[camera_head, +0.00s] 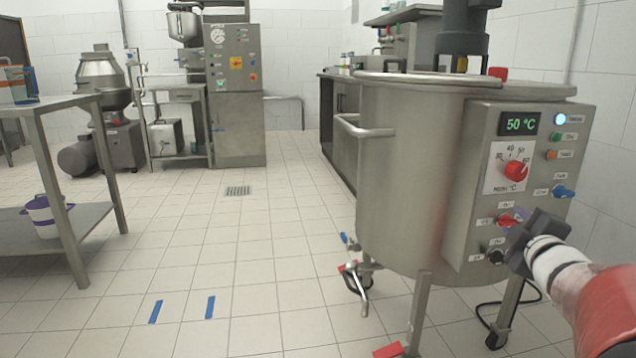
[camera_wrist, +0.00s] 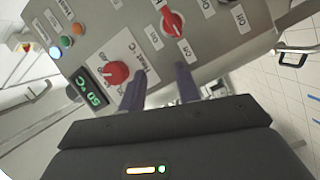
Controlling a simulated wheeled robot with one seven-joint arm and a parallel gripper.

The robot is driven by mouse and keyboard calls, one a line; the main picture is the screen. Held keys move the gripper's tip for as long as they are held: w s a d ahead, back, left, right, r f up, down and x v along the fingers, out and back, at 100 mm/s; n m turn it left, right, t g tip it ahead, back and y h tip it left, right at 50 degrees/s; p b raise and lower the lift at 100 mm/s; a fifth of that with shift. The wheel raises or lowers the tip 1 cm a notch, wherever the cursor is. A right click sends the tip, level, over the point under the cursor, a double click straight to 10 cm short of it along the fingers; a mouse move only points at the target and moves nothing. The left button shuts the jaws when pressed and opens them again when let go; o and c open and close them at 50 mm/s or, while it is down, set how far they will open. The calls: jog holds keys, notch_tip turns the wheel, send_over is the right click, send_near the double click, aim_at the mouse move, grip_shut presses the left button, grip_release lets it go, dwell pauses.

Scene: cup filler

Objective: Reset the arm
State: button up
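My gripper (camera_head: 521,226) is at the lower right of the head view, close in front of the control panel (camera_head: 484,165) of a large steel kettle (camera_head: 395,180). In the wrist view, the two purple fingers of my gripper (camera_wrist: 159,88) stand apart with nothing between them. A red switch (camera_wrist: 172,22) lies beyond the fingertips in that view, apart from them. A red heat dial (camera_head: 516,171) sits higher on the panel; it also shows in the wrist view (camera_wrist: 115,73). The green display (camera_head: 519,123) reads 50 °C.
A steel table (camera_head: 60,105) with a purple-and-white bucket (camera_head: 48,215) on its lower shelf stands at left. Machines (camera_head: 235,95) stand at the back. The tiled floor between is mostly clear. Blue floor tapes (camera_head: 210,306) lie in front.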

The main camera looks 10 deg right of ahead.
jog(key=s+a+f+m+g+y, duration=0.2)
jog(key=s+a+f+m+g, duration=0.25)
jog(key=s+a, duration=0.4)
jog(key=s+a+f+m+g+y, duration=0.1)
jog(key=s+a+f+m+g, duration=0.35)
jog(key=a, duration=0.65)
jog(key=s+a+f+m+g+y, duration=0.2)
jog(key=s+a+f, duration=0.3)
jog(key=s+a, duration=0.35)
notch_tip(320, 180, up, 13)
jog(key=p, duration=1.3)
jog(key=shift+s+a, duration=0.25)
jog(key=shift+a, duration=0.2)
jog(key=shift+d, duration=0.1)
